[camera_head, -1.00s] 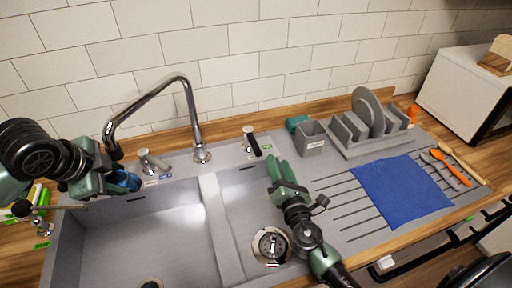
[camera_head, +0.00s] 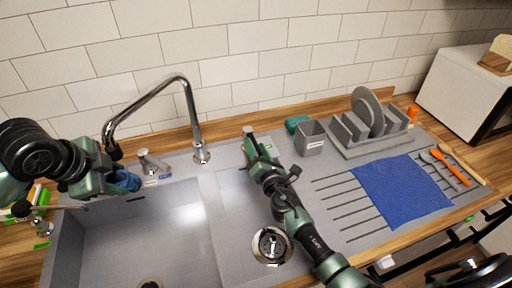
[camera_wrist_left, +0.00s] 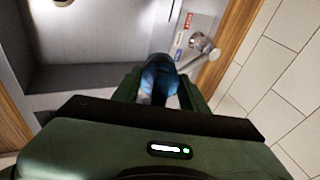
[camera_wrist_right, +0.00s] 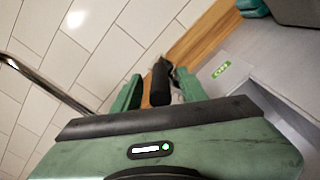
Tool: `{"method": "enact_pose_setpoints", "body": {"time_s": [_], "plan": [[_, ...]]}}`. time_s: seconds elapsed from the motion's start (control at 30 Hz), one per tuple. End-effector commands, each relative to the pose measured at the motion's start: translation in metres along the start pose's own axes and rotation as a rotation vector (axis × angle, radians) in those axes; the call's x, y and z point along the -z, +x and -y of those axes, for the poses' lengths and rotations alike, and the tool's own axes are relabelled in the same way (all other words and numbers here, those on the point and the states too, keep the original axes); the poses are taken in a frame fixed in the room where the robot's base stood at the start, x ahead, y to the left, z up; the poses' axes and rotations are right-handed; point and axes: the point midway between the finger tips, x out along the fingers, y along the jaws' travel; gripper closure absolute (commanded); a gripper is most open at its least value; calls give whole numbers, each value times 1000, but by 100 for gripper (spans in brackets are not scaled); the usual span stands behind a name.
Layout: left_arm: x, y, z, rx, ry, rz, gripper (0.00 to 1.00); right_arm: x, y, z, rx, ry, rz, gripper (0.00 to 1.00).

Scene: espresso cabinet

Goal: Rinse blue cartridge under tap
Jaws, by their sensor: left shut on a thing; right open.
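The blue cartridge (camera_head: 128,180) is between the fingers of my left gripper (camera_head: 122,178), which is shut on it over the left basin, just below the spout end of the chrome tap (camera_head: 178,80). In the left wrist view the cartridge (camera_wrist_left: 160,78) shows between the green fingers. No water stream is visible. My right gripper (camera_head: 256,152) is open at the black-handled lever behind the right basin. In the right wrist view the black handle (camera_wrist_right: 160,84) lies between the open fingers, beside a green ON label (camera_wrist_right: 220,70). In the head view my gripper largely hides this lever.
A second chrome lever (camera_head: 152,162) with red and blue labels stands left of the tap base. A grey cup (camera_head: 310,139), a dish rack (camera_head: 385,145) and a blue cloth (camera_head: 403,192) are on the right. The left basin (camera_head: 150,240) is empty.

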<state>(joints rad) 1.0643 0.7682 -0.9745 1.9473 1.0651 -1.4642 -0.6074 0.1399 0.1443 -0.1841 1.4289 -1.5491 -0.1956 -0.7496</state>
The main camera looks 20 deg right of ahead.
Motion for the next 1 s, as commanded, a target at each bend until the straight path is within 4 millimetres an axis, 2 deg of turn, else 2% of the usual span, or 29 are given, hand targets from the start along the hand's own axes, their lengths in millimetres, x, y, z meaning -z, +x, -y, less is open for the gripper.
{"method": "enact_pose_setpoints", "body": {"time_s": [0.33, 0.4, 0.5, 1.0], "plan": [[0, 0, 0, 1, 0, 0, 100, 0, 4, 0, 1, -1, 0, 58], [0, 0, 0, 1, 0, 0, 100, 0, 4, 0, 1, -1, 0, 77], [0, 0, 0, 1, 0, 0, 100, 0, 4, 0, 1, -1, 0, 100], [0, 0, 0, 1, 0, 0, 100, 0, 4, 1, 1, -1, 0, 100]]}}
